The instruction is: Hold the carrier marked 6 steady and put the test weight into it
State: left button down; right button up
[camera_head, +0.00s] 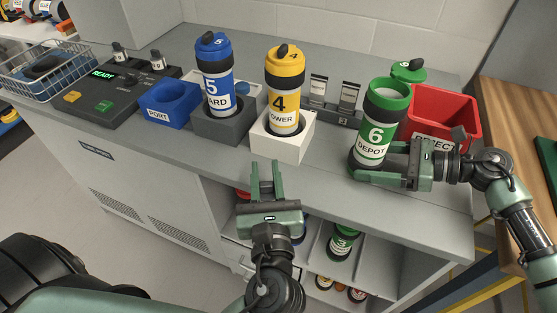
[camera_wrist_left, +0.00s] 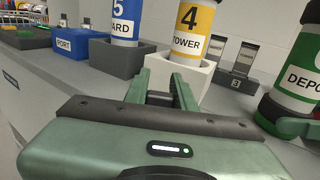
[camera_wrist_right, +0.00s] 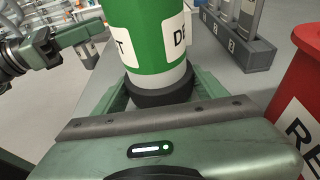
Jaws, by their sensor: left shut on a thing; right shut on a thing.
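The green carrier marked 6 (camera_head: 375,132) stands near the counter's right front edge, its top open. A green lid (camera_head: 408,71) with a black knob is behind it. My right gripper (camera_head: 374,170) is shut around the carrier's lower part; the right wrist view shows its dark base ring (camera_wrist_right: 160,88) between the fingers. My left gripper (camera_head: 266,172) is in front of the counter, left of carrier 6. It is shut on a small dark-topped piece (camera_wrist_right: 88,52), seemingly the test weight, which is mostly hidden in the head view.
A yellow carrier 4 (camera_head: 285,100) stands in a white holder (camera_head: 282,144), and a blue carrier 5 (camera_head: 213,75) in a grey holder. A rack of slim weights (camera_head: 333,103) stands behind. A red bin (camera_head: 440,112) is right of carrier 6. The counter between carriers 4 and 6 is clear.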

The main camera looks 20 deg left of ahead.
pick_arm(q)
jog(key=d+r, duration=0.2)
jog(key=shift+d+r, duration=0.4)
jog(key=w+a+r, duration=0.4)
jog(key=a+r, duration=0.1)
jog(key=r, duration=0.5)
jog(key=w+a+r, duration=0.3)
jog(key=a+r, duration=0.1)
jog(key=r, duration=0.5)
jog(key=w+a+r, duration=0.4)
jog(key=a+r, duration=0.1)
jog(key=r, duration=0.5)
jog(key=w+d+m+t+h, duration=0.2)
jog(key=w+d+m+h, duration=0.3)
jog(key=d, duration=0.9)
jog(key=d+f+m+h, duration=0.1)
jog(key=d+m+h, duration=0.3)
jog(key=d+h, duration=0.75)
jog(key=d+f+y, duration=0.3)
jog(key=d+f, duration=0.1)
jog(key=f, duration=0.1)
jog(key=shift+w+d, duration=0.2)
jog(key=shift+w, duration=0.15)
